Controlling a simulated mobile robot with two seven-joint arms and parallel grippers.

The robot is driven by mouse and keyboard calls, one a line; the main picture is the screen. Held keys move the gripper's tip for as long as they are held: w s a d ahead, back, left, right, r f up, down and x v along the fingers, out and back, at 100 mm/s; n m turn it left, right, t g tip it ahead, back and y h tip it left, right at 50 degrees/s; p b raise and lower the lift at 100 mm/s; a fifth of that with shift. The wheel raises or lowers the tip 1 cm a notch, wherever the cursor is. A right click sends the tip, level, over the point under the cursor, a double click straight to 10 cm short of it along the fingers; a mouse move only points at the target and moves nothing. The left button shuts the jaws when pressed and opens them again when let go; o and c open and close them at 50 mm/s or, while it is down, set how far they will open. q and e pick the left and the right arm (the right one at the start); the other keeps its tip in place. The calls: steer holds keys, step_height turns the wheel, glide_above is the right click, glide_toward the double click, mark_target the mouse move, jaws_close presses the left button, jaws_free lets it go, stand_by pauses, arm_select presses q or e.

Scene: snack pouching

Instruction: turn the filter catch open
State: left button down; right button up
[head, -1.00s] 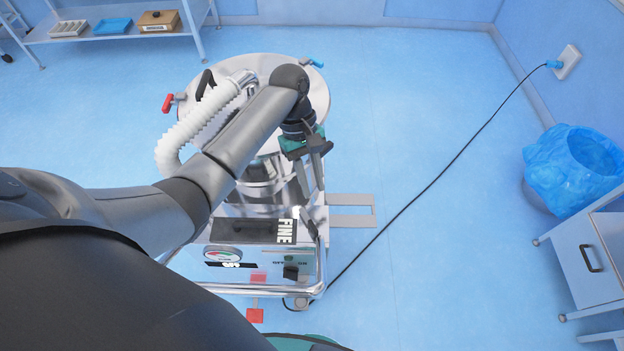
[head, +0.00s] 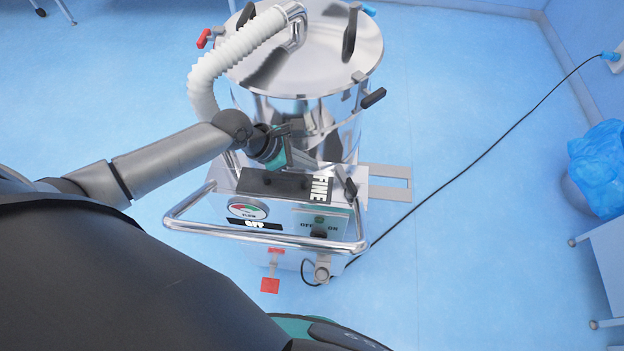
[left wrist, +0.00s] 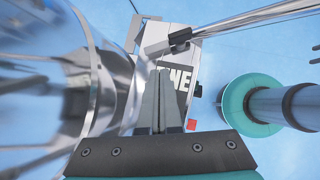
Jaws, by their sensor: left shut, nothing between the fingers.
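The vacuum unit has a steel drum with a round lid (head: 310,45) and a front box with a dark filter panel labelled FINE (head: 270,184). A small black-tipped lever (head: 350,188), which looks like the filter catch, stands at the panel's right end. It seems to show in the left wrist view as a black tip on a metal piece (left wrist: 180,37) beside the FINE label. My left gripper (head: 308,163) is shut and empty, above the panel's back edge and left of the lever. Its fingers (left wrist: 160,75) point toward the label in the left wrist view. Whether they touch anything is unclear.
A white ribbed hose (head: 235,60) curves down the drum's left. Red (head: 204,38) and black (head: 373,98) lid clamps stick out from the rim. A steel handrail (head: 270,238) loops around the front box.

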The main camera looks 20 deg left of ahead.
mark_target(328, 181)
arm_select(q)
steer(key=n, duration=0.1)
steer(key=s+a+f+n+t+b, duration=0.1)
steer(key=shift+s+n, duration=0.3)
steer(key=shift+n, duration=0.1)
steer(key=b+x, duration=0.3)
steer(key=x, duration=0.7)
steer(key=shift+d+r, duration=0.15)
steer(key=shift+w+h, duration=0.1)
steer(key=shift+h, duration=0.2)
